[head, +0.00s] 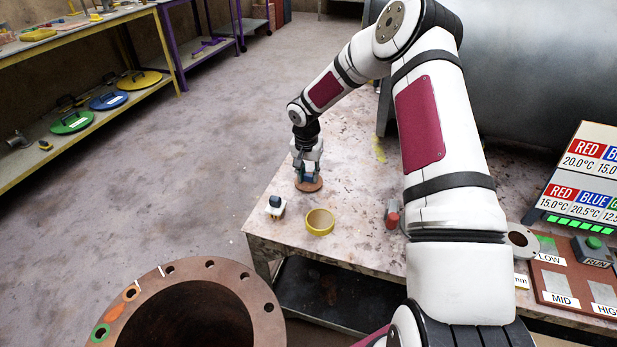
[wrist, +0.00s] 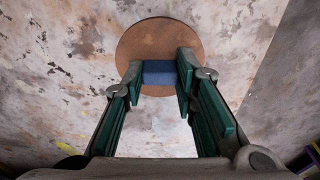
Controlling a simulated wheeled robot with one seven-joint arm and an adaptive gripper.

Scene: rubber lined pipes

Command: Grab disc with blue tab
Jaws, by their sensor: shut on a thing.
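The disc (wrist: 160,40) is round, flat and brown, with a blue tab (wrist: 159,74) standing on it. In the wrist view the tab sits between the two green-padded fingers of my gripper (wrist: 160,76), which are shut on it. In the head view the disc (head: 309,186) is at the left part of the worktable, under my gripper (head: 308,174). The fingers hide most of the tab in the head view. I cannot tell whether the disc rests on the table or is just above it.
A red-topped cylinder (head: 392,214) stands to the right. A large flanged pipe (head: 235,277) is at the front left. The table's left edge is close to the disc.

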